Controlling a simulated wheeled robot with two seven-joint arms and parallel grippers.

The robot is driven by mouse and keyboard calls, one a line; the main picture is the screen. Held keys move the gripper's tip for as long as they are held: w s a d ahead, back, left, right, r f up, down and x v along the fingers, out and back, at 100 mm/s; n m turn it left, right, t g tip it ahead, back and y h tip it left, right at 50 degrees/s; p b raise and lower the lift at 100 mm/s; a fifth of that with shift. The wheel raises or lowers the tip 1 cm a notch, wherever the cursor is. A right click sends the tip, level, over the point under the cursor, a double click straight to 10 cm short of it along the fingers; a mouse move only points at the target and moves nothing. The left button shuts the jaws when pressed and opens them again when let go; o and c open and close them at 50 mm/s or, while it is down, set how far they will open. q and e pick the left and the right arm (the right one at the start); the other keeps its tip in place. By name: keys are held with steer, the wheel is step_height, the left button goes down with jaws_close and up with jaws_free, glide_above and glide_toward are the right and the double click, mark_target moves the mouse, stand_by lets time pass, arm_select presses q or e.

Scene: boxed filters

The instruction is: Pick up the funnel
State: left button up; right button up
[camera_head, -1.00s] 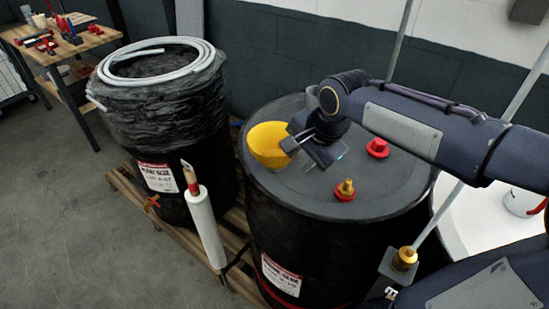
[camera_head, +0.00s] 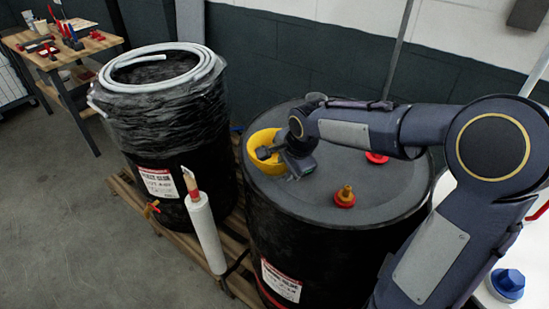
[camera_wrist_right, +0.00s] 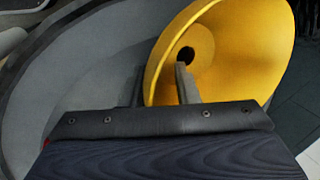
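The yellow funnel (camera_head: 257,138) sits on the black drum's lid, near its left edge, with its wide mouth up. My right gripper (camera_head: 280,157) is down at the funnel's right side. In the right wrist view, the funnel (camera_wrist_right: 245,50) shows its inside and dark hole. There, my right gripper (camera_wrist_right: 161,82) has one finger inside the mouth and the other outside the rim, with the wall between them. The fingers look apart, with a gap around the wall. The funnel's lower part is hidden. My left gripper is not in view.
The drum lid (camera_head: 300,205) also bears a red-and-brass fitting (camera_head: 344,197) and a red cap (camera_head: 377,158) partly behind my arm. A plastic-wrapped drum (camera_head: 165,125) with a coiled hose (camera_head: 205,62) stands left. A white roll (camera_head: 207,235) stands in front.

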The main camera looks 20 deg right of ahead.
steer(key=shift+c, duration=0.5)
jaws_close()
